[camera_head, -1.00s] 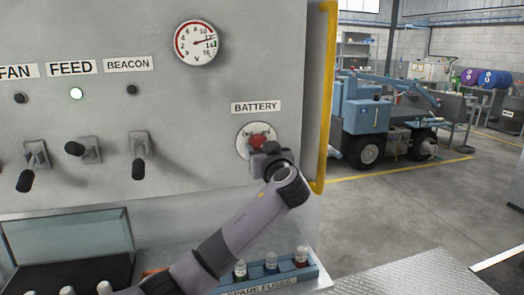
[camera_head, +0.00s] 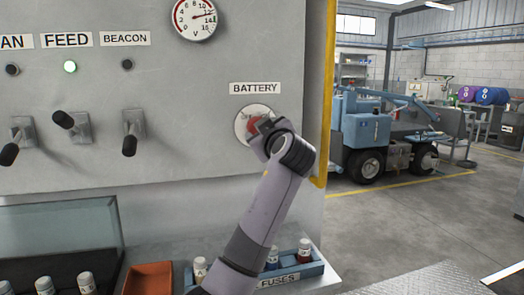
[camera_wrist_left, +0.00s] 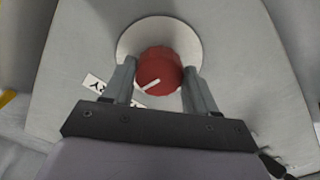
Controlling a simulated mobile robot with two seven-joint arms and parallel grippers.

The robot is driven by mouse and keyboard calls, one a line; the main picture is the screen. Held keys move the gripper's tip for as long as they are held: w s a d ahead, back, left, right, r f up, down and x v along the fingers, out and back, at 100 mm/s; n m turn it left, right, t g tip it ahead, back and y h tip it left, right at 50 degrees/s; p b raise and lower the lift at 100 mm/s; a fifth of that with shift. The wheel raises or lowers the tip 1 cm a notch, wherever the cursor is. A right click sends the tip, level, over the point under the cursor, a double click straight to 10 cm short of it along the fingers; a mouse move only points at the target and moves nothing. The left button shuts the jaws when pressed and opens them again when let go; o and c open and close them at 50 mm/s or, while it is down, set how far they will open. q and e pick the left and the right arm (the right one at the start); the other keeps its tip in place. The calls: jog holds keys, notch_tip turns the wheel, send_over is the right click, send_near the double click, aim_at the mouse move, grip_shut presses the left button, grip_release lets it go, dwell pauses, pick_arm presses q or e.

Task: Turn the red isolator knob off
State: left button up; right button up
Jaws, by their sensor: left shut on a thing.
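The red isolator knob (camera_head: 253,126) sits on a round pale plate under the BATTERY label (camera_head: 255,88). My left gripper (camera_head: 263,126) is at the knob and hides much of it in the head view. In the left wrist view, the knob (camera_wrist_left: 158,70) is between the two fingers of my left gripper (camera_wrist_left: 161,80), which is shut on it. A white pointer line shows on the knob's face. The round plate (camera_wrist_left: 150,31) shows around it. My right gripper is not in view.
Several black-handled toggle switches (camera_head: 72,124) are on the panel at left. A gauge (camera_head: 194,17) is above. A yellow rail (camera_head: 329,90) runs right of the knob. A blue fuse tray (camera_head: 308,270) is below.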

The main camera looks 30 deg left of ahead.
pick_arm(q)
jog(key=shift+r+n+b, duration=0.1)
jog(key=shift+n+b, duration=2.95)
jog(key=shift+n, duration=2.95)
jog(key=o, duration=1.1)
jog(key=shift+c, duration=0.2)
jog(key=shift+d, duration=0.1)
